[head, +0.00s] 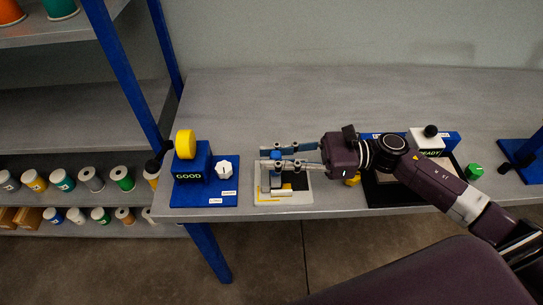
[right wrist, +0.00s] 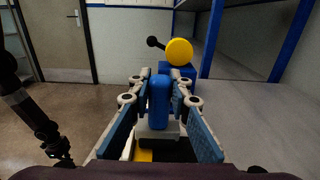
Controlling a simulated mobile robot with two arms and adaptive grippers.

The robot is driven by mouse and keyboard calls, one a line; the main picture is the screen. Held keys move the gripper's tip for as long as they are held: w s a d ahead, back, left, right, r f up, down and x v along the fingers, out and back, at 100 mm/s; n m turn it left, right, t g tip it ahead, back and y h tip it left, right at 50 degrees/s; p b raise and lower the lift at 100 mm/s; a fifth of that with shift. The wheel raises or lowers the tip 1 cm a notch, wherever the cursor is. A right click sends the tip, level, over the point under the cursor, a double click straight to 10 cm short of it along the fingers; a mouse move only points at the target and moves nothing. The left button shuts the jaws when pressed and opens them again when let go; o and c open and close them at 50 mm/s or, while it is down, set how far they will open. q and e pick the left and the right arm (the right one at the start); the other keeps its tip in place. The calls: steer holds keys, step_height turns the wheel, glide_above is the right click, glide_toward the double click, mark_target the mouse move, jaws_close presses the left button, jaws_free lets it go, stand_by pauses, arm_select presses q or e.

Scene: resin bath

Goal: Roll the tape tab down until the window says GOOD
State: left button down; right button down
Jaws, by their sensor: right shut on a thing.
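My right gripper (head: 272,160) reaches in from the right, shut on an upright blue handle (head: 276,156). The handle also shows between the fingers in the right wrist view (right wrist: 159,95). It stands over a pale plate (head: 300,206) with black and yellow areas. I cannot make out a separate tape tab; the gripper covers part of the plate. Left of it is a blue stand with a yellow disc (head: 185,144) and a dark window (head: 189,176) that reads GOOD. A dark arm end (right wrist: 60,150), likely my left gripper, shows small in the right wrist view.
A white block reading READY (head: 428,150) stands on the right, partly behind my arm, near a green cap (head: 474,172). Shelves with spools are on the left. The back of the bench (head: 280,100) is clear.

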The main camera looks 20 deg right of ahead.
steer(key=shift+r, duration=0.1)
steer(key=shift+r+p, duration=1.65)
steer(key=shift+r, duration=1.8)
